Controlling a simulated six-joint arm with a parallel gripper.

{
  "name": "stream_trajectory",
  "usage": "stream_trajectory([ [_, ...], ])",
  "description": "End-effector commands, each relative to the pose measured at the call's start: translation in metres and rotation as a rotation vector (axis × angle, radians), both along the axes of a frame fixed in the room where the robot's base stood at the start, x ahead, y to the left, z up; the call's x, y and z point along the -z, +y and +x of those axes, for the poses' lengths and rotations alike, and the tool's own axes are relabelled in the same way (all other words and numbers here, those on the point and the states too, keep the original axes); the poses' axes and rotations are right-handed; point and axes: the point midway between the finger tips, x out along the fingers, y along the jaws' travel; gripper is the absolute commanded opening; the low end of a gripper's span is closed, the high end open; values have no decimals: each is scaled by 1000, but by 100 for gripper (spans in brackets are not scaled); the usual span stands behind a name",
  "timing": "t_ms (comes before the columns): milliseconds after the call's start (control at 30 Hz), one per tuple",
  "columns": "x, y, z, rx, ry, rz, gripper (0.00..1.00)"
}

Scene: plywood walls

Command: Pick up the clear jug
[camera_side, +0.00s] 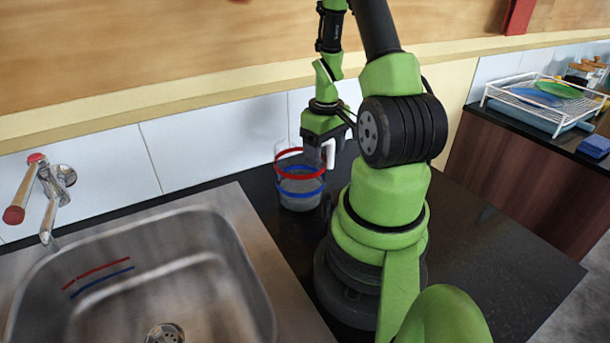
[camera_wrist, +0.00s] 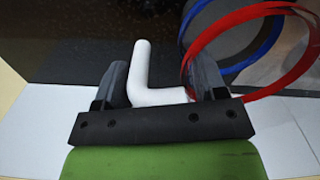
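The clear jug (camera_side: 301,193), with a red and a blue band and a white handle, stands on the dark counter beside the sink. My gripper (camera_side: 322,152) is over its right side, at the handle (camera_side: 330,153). In the wrist view, my gripper (camera_wrist: 161,66) is open, with the white handle (camera_wrist: 143,68) between its fingers. The left finger is close to the handle, and a gap shows between the handle and the right finger. The jug's red band (camera_wrist: 295,82) passes behind and beside the right finger. My gripper partly hides the jug in the side view.
A steel sink (camera_side: 225,215) with a tap (camera_side: 50,195) lies to the left. A tiled wall (camera_side: 205,140) stands close behind the jug. A dish rack (camera_side: 530,108) is on a separate counter at the far right. Dark counter in front of the jug is clear.

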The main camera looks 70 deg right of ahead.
Motion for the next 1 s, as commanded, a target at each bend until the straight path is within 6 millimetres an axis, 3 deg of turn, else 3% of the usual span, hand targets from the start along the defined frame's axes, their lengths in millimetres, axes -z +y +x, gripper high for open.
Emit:
stream_trajectory([
  [33, 0, 0, 0, 0, 0, 0, 44],
  [133, 0, 0, 0, 0, -1, 0, 24],
  [567, -6, -1, 0, 1, -2, -3, 23],
  [1000, -45, -1, 1, 0, -3, -5, 23],
])
